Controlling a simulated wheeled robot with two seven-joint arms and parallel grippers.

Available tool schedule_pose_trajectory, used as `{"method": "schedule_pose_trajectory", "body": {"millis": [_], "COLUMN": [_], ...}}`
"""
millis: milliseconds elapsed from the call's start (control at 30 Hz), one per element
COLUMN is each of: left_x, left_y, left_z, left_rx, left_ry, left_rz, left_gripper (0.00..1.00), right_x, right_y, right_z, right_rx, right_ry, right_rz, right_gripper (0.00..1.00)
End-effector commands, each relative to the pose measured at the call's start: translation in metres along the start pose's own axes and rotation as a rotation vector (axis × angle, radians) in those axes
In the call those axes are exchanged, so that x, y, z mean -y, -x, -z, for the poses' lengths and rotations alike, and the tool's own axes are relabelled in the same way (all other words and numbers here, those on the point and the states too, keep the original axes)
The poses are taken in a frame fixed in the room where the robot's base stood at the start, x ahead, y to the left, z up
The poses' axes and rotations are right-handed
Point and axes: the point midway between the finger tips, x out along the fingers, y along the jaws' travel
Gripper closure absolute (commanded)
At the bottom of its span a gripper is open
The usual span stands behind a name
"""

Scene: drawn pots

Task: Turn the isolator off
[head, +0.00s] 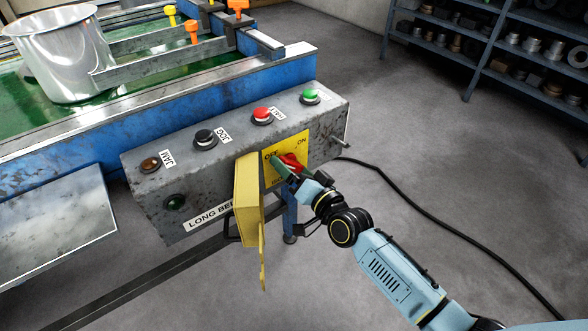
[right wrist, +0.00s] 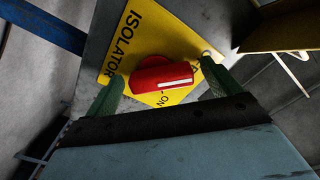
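The isolator is a red rotary handle (head: 291,161) on a yellow plate (head: 272,146) marked OFF at left and ON at right. It sits on the end of a grey control box (head: 228,150). In the right wrist view the handle (right wrist: 150,76) has a white line pointing right, away from the word ISOLATOR; ON is just below it. My right gripper (head: 283,171) is at the handle. Its green fingers (right wrist: 163,78) are open on either side of the handle, with small gaps at both ends. My left gripper is not in view.
A yellow cover (head: 247,200) stands open just left of the plate. The box also carries a red button (head: 262,114), a green button (head: 310,96) and a black knob (head: 204,138). A metal pot (head: 62,52) stands on the conveyor. A cable (head: 430,213) lies on the floor.

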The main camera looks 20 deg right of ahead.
Motion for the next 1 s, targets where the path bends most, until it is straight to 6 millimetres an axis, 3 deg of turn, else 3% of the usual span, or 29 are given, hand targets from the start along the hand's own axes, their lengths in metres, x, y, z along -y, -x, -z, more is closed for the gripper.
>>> {"method": "schedule_pose_trajectory", "body": {"millis": [200,333,700,1000], "left_x": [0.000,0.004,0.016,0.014], "left_y": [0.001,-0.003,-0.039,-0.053], "left_z": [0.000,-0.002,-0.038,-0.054], "left_rx": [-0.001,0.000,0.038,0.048], "left_ry": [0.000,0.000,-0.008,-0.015], "left_rz": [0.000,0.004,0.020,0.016], "left_gripper": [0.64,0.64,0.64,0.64], "right_x": [0.000,0.000,0.001,0.000], "right_y": [0.002,0.014,0.095,0.131], "right_z": [0.000,0.000,0.000,0.000], "right_rx": [0.001,0.002,0.004,0.001], "right_ry": [-0.001,-0.001,0.001,0.001], "right_rz": [0.000,-0.002,-0.002,-0.001], "right_gripper": [0.10,0.10,0.10,0.10]}}
